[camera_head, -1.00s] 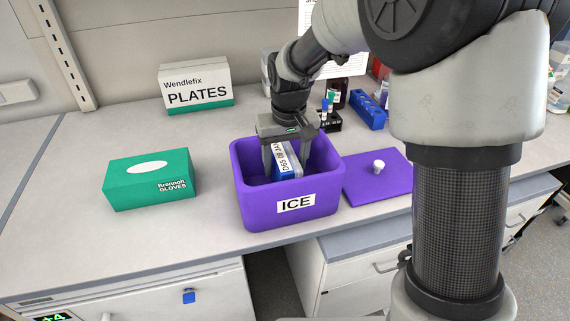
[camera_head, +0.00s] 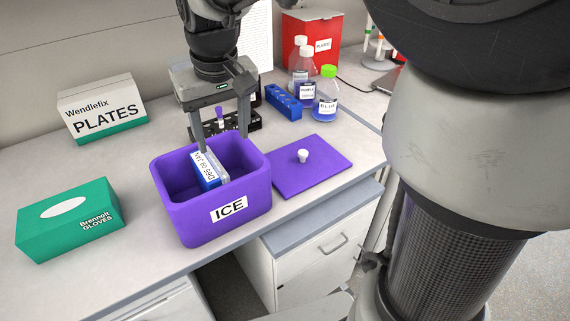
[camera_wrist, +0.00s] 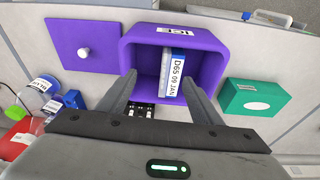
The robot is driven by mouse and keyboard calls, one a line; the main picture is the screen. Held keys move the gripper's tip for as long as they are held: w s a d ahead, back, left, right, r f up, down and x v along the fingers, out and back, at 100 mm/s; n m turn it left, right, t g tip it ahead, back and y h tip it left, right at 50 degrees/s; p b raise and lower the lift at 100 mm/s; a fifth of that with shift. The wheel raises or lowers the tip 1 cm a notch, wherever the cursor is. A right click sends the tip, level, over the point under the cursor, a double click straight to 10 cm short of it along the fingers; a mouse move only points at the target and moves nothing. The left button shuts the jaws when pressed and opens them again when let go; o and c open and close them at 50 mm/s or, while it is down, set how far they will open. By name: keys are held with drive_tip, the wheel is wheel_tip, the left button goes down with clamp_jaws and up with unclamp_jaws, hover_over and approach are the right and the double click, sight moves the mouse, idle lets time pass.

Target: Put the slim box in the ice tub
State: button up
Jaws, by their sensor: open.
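The slim box (camera_head: 208,170), blue and white with a dated label, stands tilted inside the purple ice tub (camera_head: 240,192). In the wrist view the slim box (camera_wrist: 177,75) leans in the tub (camera_wrist: 214,50), with its label facing the camera. My gripper (camera_head: 221,144) is above the tub's back part, fingers spread and pointing down. In the wrist view my gripper (camera_wrist: 162,82) has its fingers apart, one on each side of the box and clear of it. The lower end of the box is hidden by the tub's front wall in the head view.
The purple lid (camera_head: 320,172) with a white knob lies right of the tub. A green glove box (camera_head: 65,222) is to the left, and a plates box (camera_head: 103,108) is at the back. A dark tube rack (camera_head: 238,125), blue rack (camera_head: 283,101) and bottles (camera_head: 326,98) stand behind.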

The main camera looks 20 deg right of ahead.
drive_tip(key=s+d+m+t, duration=0.1)
drive_tip(key=s+d, duration=0.4)
drive_tip(key=s, duration=0.3)
drive_tip(key=s+d+r+m+t, duration=0.1)
drive_tip(key=s+d+t, duration=0.1)
drive_tip(key=s+d, duration=0.3)
drive_tip(key=s, duration=0.4)
drive_tip(key=shift+s+r+m, duration=0.2)
drive_tip(key=shift+s+m, duration=0.1)
